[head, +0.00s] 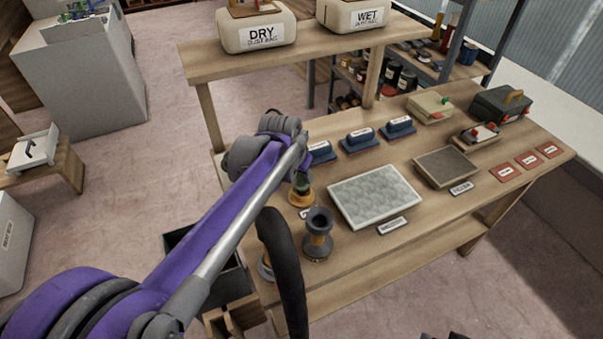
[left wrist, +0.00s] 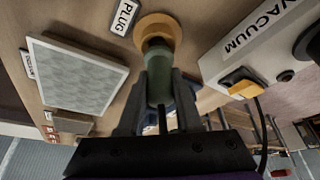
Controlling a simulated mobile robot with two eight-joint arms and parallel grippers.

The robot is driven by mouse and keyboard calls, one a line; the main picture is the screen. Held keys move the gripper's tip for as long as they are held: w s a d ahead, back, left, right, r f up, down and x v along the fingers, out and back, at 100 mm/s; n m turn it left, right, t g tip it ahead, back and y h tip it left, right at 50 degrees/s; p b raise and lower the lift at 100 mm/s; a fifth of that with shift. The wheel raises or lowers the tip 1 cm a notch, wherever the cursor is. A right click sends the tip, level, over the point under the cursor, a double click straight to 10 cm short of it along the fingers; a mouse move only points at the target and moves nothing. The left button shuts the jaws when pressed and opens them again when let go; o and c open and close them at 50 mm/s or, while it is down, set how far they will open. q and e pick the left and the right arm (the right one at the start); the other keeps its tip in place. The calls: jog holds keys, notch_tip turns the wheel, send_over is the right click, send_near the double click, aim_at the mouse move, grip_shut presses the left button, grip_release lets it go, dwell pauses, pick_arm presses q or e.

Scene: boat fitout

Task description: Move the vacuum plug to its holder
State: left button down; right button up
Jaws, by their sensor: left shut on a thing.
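The vacuum plug (left wrist: 160,76) is green with a dark collar at its far end. My left gripper (left wrist: 159,92) is shut on it, one finger on each side. The holder (left wrist: 173,29) is a round, orange-brown wooden ring beside the PLUG label. The plug's dark end lines up with the middle of the ring and overlaps it; I cannot tell how deep it sits. In the head view the plug (head: 303,187) stands over the holder (head: 301,199) at the bench's near left end, and my left wrist partly hides my left gripper (head: 302,178). My right gripper does not show clearly.
A grey panel (head: 375,195) lies right of the holder. A dark funnel-shaped fitting (head: 318,230) and a black hose (head: 283,265) are in front of it. The white VACUUM box (left wrist: 262,48) is close by in the left wrist view.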

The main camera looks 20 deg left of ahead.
pick_arm(q)
jog(key=shift+f+b, duration=0.4)
jog(key=shift+f, duration=0.4)
jog(key=c, duration=0.5)
grip_release()
jog(key=shift+r, duration=0.2)
